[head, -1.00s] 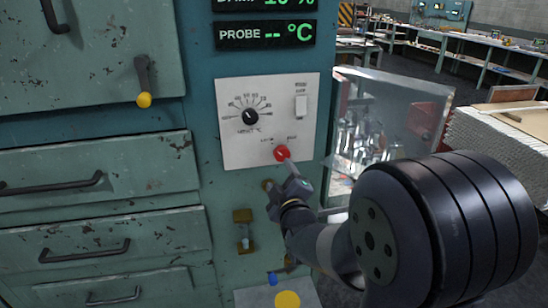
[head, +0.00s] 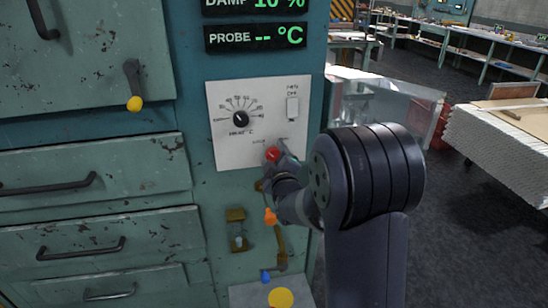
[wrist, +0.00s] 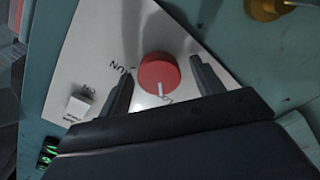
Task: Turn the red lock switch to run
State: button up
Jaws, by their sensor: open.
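The red lock switch (head: 272,153) is a round red knob at the lower right of the white control panel (head: 222,148). In the wrist view the knob (wrist: 158,74) shows a white mark pointing toward a label at the picture's bottom, partly hidden and hard to read. The RUN label (wrist: 121,67) is to the knob's left. My gripper (wrist: 161,68) is open, one finger on each side of the knob, with small gaps visible. In the head view my gripper (head: 282,158) is at the panel's lower right corner and partly covers the knob's right side.
A dial (head: 240,119) and a white rocker switch (head: 292,108) are on the same panel. Below are a brass latch (head: 236,228), an orange handle (head: 270,217) and a blue handle (head: 265,276). A clear box (head: 385,105) stands right of the cabinet, behind my arm.

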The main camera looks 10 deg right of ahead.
jog(key=c, duration=1)
jog(key=shift+b, duration=0.45)
jog(key=m+b, duration=0.1)
jog(key=b, duration=0.1)
jog(key=m+b, duration=0.1)
jog(key=b, duration=0.1)
jog(key=shift+f+m, duration=0.25)
jog(key=shift+m, duration=0.15)
jog(key=m+b, duration=0.5)
jog(key=b, duration=0.2)
jog(key=shift+r, duration=0.1)
jog(key=m+b, duration=0.5)
jog(key=shift+d+r+m, duration=0.1)
jog(key=shift+d+m, duration=0.05)
jog(key=shift+m, duration=0.25)
jog(key=shift+r+m+b, duration=0.1)
jog(key=shift+m+b, duration=1)
jog(key=shift+m, duration=1)
